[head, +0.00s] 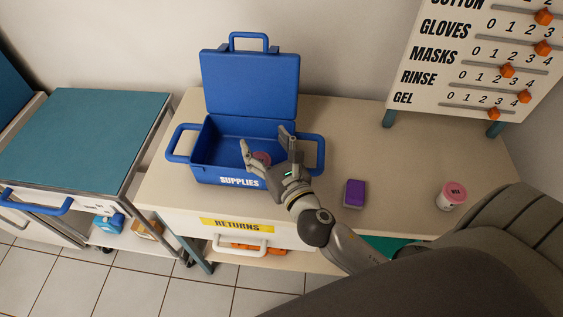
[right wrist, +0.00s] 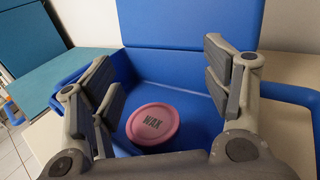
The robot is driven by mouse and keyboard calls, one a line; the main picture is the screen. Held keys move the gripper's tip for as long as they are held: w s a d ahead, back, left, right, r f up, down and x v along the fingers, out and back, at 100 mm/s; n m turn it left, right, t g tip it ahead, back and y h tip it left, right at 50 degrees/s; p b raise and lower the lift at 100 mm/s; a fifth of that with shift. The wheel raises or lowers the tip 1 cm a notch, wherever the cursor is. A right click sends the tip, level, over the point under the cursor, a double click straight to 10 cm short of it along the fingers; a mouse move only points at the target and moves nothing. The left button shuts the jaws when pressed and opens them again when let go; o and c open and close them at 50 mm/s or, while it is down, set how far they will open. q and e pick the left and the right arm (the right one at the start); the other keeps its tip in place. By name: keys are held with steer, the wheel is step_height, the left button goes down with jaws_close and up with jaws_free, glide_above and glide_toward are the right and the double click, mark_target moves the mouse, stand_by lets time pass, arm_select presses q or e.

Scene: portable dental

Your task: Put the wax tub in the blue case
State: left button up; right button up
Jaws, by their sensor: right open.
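The wax tub shows its round pink lid marked WAX in the right wrist view (right wrist: 152,123). It is inside the open blue case (head: 230,180), near the front wall, and a bit of its lid shows in the head view (head: 262,158). The case stands on the table with its lid raised and SUPPLIES on its front. My right gripper (head: 265,143) is open over the case, its fingers apart on either side above the tub. No finger visibly grips the tub. My left gripper is not in view.
Another white tub with a pink lid (head: 452,196) stands at the table's right; its label is too small to read surely. A purple box (head: 355,194) lies between it and the case. A teal-topped cart (head: 75,135) is at left; a counter board (head: 475,65) stands behind.

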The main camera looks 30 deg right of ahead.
steer(key=s+b, duration=0.4)
steer(key=s, duration=0.8)
steer(key=shift+r, duration=0.35)
